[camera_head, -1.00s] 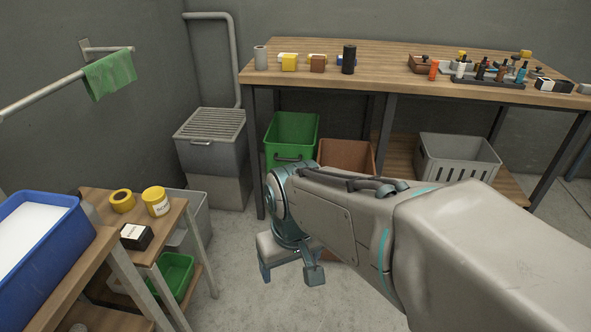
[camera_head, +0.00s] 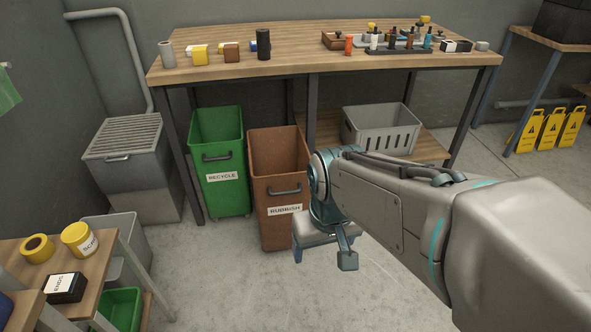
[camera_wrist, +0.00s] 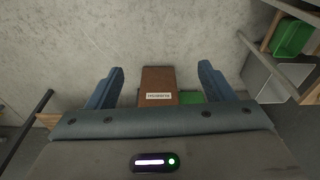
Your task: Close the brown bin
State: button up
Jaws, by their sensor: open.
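The brown bin (camera_head: 277,225) stands on the floor below the front edge of the workbench, with its top open, a dark handle and a "RUBBISH" label on its front. My gripper (camera_head: 323,258) is open and empty in front of the bin's lower right side, covering a little of it. In the wrist view the brown bin (camera_wrist: 157,78) shows between the two spread blue fingers of my gripper (camera_wrist: 161,69), beyond them. I see no contact, and the palm hides its lower part.
A green "RECYCLE" bin (camera_head: 218,190) stands just left of the brown bin. The workbench (camera_head: 290,55) is above both, with a grey crate (camera_head: 380,135) on its lower shelf. A small shelf (camera_head: 60,240) is at lower left. The floor in front is clear.

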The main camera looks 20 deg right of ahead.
aim_at(279, 157)
jog(key=z, duration=0.1)
jog(key=k, duration=0.65)
jog(key=u, duration=0.1)
jog(key=i, duration=1.5)
jog(key=z, duration=0.7)
